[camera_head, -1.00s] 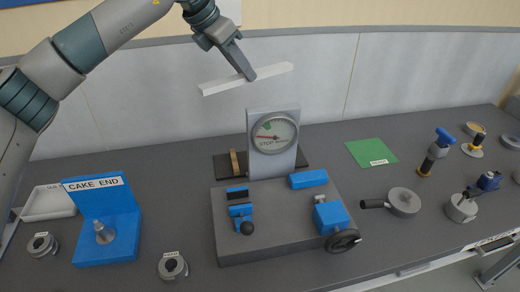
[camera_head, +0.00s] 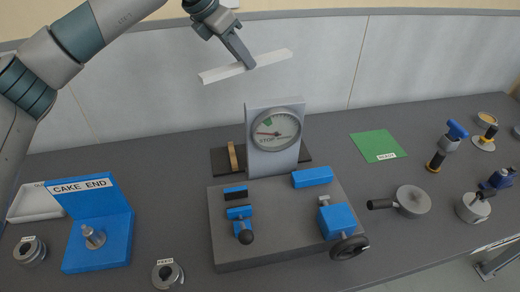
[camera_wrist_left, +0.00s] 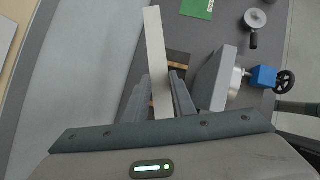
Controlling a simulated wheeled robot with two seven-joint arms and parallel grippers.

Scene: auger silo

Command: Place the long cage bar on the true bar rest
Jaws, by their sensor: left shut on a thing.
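The long cage bar (camera_head: 217,74) is a pale straight bar. My left gripper (camera_head: 248,65) is shut on it near its middle and holds it in the air, above and behind the gauge block in the head view. In the left wrist view the bar (camera_wrist_left: 155,40) runs lengthwise between the fingers (camera_wrist_left: 160,80). Behind the gauge lies a dark base with a tan upright (camera_head: 233,157), which may be the bar rest; the gauge hides part of it and no label on it is readable. The bar is apart from it. My right gripper is not in view.
A gauge (camera_head: 276,130) stands upright behind a grey base (camera_head: 225,258) with blue clamps. A blue CAKE END stand (camera_head: 98,235) and a white tray (camera_head: 36,203) are at left. A green mat (camera_head: 377,145), a pan-like part (camera_head: 412,201) and several tools are at right.

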